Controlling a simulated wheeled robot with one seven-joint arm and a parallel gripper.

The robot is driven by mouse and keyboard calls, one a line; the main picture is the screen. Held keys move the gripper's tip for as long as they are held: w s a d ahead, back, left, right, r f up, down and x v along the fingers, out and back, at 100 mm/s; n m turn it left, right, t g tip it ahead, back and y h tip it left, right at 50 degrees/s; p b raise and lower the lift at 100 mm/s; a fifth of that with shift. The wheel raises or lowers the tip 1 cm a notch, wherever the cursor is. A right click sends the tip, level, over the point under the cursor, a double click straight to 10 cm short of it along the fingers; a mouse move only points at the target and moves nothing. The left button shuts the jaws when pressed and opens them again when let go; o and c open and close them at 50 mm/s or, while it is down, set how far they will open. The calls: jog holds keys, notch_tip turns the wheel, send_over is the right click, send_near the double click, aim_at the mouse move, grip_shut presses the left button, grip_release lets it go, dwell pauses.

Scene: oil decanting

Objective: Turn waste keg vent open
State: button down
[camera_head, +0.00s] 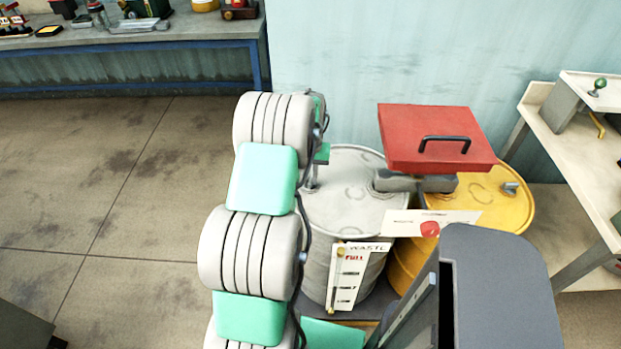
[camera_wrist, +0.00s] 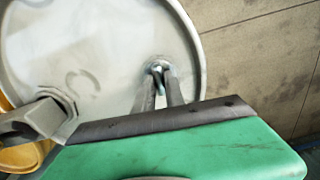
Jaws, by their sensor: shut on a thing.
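The waste keg (camera_head: 350,205) is a pale grey drum with a "WASTE" label and a level gauge (camera_head: 347,276) on its front. Its top also fills much of the wrist view (camera_wrist: 85,45). In the wrist view my gripper (camera_wrist: 162,78) reaches down to the keg's lid near the rim, its two dark fingers close together on the vent (camera_wrist: 158,66). Little of the vent shows between the fingertips, so its turn angle cannot be told. In the head view my arm hides most of the gripper.
A yellow drum (camera_head: 497,205) stands right of the keg. A red box lid with a black handle (camera_head: 437,137) rises above both drums, near a grey fitting (camera_head: 400,183). A pale bench (camera_head: 580,160) is at the right. Open floor (camera_head: 100,200) lies left.

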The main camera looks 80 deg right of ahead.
aim_at(311, 179)
jog(key=shift+d+r+n, duration=0.1)
jog(key=shift+n, duration=0.5)
jog(key=c, duration=1.4)
grip_release()
notch_tip(311, 179, up, 8)
jog(key=shift+f+b, duration=0.15)
jog(key=shift+b, duration=0.25)
